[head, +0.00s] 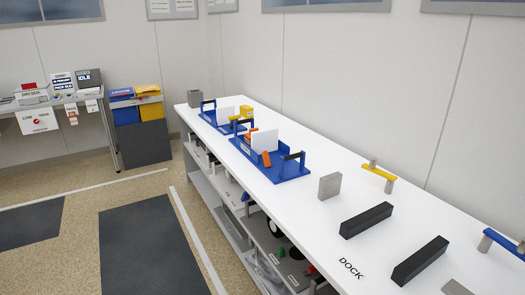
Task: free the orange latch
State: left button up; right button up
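An orange latch-like piece (266,159) stands tilted at the front side of the nearer blue tray (290,172), beside a white upright panel (262,142). The tray has dark handles at its ends and rests on the long white bench. Another small orange part (253,130) shows at the tray's far side. Whether the orange piece is fastened is too small to tell. Neither of my grippers is in view.
A second blue tray (207,116) with a white panel sits farther along the bench (330,155). A grey block (330,186), two black bars (366,220) and a yellow-topped handle (379,172) stand nearer. Floor left of the bench is clear, with dark mats (150,245).

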aim_at(265, 155)
jog(key=i+j+z, duration=0.2)
jog(key=i+j, duration=0.15)
jog(key=i, duration=0.15)
jog(key=i+j+z, duration=0.25)
jog(key=i+j, duration=0.2)
jog(key=i+j+z, duration=0.2)
jog(key=i+j, duration=0.2)
jog(key=i+j+z, duration=0.25)
jog(key=j, duration=0.45)
jog(key=i, duration=0.1)
